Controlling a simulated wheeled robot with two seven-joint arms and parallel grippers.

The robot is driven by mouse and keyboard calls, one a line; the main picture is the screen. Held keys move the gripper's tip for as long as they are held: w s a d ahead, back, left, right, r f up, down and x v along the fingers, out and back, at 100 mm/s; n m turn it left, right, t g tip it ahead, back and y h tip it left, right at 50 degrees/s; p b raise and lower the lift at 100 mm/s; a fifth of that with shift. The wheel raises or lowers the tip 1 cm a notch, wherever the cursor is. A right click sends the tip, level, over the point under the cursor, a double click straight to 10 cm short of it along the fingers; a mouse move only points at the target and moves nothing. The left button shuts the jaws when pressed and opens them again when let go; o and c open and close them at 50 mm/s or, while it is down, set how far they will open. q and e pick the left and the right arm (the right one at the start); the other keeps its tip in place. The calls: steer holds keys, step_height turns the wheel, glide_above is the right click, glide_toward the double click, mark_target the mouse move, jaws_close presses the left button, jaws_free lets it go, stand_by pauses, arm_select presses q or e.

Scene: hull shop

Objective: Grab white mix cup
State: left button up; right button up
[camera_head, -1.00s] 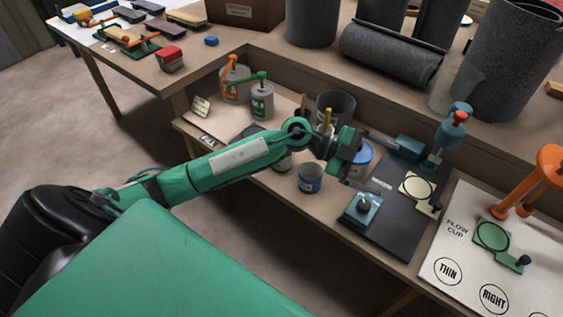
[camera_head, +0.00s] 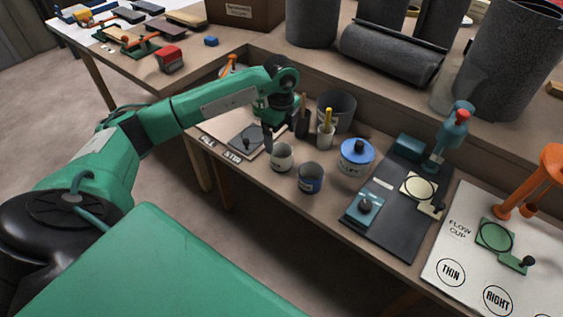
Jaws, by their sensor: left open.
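My left gripper (camera_head: 270,136) points down just above and behind-left of the white cup. It is open, with no object visible in it, and its dark fingers are small in this view. I cannot tell whether a finger touches the cup. My right gripper is not in view.
A blue-lidded tin (camera_head: 356,157) stands right of the cups, and a dark grey pot (camera_head: 336,108) behind. A dark mat (camera_head: 388,228) with a stand and a white flow-cup board (camera_head: 455,261) lie farther right. Cans behind my arm are partly hidden.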

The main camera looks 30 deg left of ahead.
arm_select(q)
glide_toward(281, 156)
steer(key=s+d+f, duration=0.2)
steer(key=s, duration=0.1)
steer(key=f, duration=0.2)
steer(key=f+b, duration=0.1)
steer(key=f, duration=0.1)
steer(key=shift+w+a+f, duration=0.1)
steer(key=shift+w+f, duration=0.1)
steer(key=shift+f, duration=0.1)
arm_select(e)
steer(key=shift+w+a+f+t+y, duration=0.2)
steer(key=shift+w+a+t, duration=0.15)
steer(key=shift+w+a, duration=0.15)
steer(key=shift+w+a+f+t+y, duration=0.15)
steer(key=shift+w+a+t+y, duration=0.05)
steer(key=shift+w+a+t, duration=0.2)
arm_select(q)
steer(key=c, duration=1.1)
